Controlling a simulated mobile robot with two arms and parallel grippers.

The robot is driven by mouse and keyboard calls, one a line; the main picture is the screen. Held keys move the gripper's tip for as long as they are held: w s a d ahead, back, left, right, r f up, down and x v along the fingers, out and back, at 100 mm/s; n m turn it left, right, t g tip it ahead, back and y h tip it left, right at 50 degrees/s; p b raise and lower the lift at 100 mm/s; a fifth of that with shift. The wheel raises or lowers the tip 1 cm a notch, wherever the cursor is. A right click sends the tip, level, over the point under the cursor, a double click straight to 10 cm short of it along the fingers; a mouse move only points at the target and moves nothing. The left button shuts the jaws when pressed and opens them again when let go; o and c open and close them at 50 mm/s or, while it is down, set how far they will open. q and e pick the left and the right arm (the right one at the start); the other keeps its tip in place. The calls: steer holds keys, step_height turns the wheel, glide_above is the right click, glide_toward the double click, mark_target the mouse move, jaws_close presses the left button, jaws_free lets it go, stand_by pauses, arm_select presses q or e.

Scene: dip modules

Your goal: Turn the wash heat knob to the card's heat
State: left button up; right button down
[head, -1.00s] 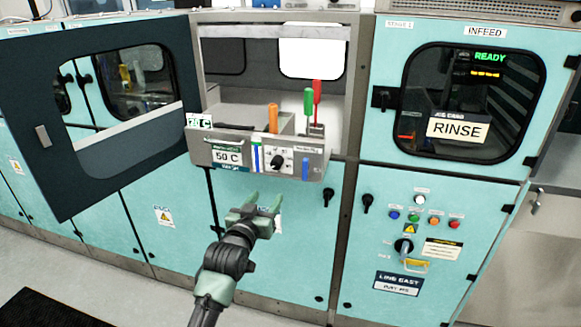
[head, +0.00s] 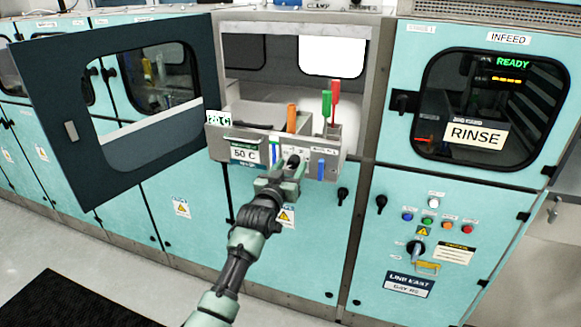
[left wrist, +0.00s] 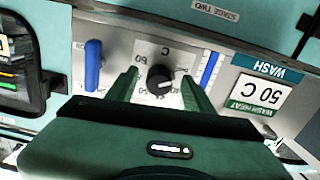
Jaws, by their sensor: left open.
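The wash heat knob (left wrist: 160,79) is a black round knob on a pale dial plate with printed numbers. The left wrist view shows it upside down, and I cannot read its setting surely. In the head view the knob (head: 293,160) is partly hidden by the gripper. My left gripper (head: 284,174) is open, and its two green fingers appear on either side of the knob in the left wrist view; I cannot tell whether they touch it. The wash heat card (left wrist: 262,94) reads 50 C; it also shows in the head view (head: 245,153). My right gripper is not in view.
A blue slider (left wrist: 93,65) and a blue-white strip (left wrist: 210,70) flank the dial. Orange (head: 292,118), green (head: 326,103) and red (head: 335,98) handles stand above the panel. A dark door (head: 60,110) hangs open at left. The RINSE cabinet (head: 480,133) is at right.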

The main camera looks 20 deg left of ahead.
arm_select(q)
jaws_close()
stand_by(0.3)
